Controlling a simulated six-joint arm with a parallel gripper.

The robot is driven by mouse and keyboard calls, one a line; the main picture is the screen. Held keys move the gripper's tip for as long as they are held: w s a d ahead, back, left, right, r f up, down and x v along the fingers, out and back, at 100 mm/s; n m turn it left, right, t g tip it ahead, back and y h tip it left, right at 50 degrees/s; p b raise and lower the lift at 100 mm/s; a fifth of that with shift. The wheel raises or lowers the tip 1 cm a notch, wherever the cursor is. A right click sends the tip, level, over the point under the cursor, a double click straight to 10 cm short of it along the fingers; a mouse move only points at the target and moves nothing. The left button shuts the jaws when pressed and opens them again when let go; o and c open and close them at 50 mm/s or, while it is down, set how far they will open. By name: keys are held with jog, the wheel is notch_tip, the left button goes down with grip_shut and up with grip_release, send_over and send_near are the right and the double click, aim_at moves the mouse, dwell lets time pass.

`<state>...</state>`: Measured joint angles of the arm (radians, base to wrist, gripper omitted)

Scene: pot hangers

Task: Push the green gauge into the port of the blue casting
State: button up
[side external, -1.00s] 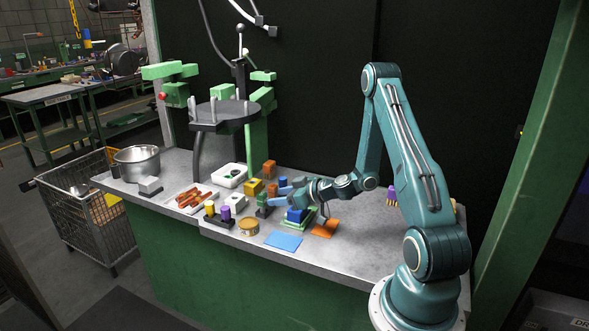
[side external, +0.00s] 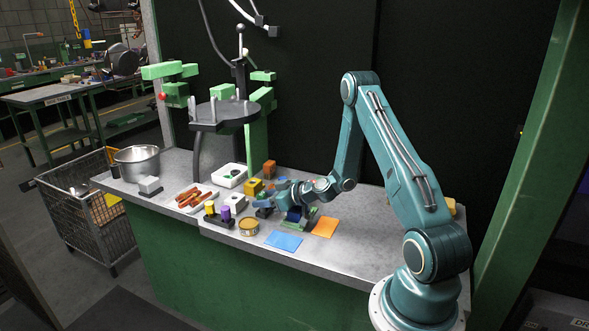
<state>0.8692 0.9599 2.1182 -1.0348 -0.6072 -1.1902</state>
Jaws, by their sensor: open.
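A dark blue block (side external: 294,214), which looks like the blue casting, sits on a green base (side external: 290,225) in the middle of the bench. Its port cannot be made out. My gripper (side external: 265,205) is open, low over the bench just left of the blue block, with its fingers pointing left and down. The green gauge cannot be clearly made out; a small green piece seen there earlier is now largely covered by my gripper. I cannot tell whether the fingers are around it or touching it.
A yellow block (side external: 254,187), a grey block (side external: 238,202), a holder with yellow and purple pegs (side external: 217,219) and a round tin (side external: 249,226) crowd the left. Blue (side external: 284,239) and orange (side external: 324,227) flat squares lie in front and right. The right bench is mostly clear.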

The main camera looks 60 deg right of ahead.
dwell(0.4)
grip_shut()
jog(key=shift+r, duration=0.15)
notch_tip(320, 180, up, 20)
dwell(1.1)
dwell(0.5)
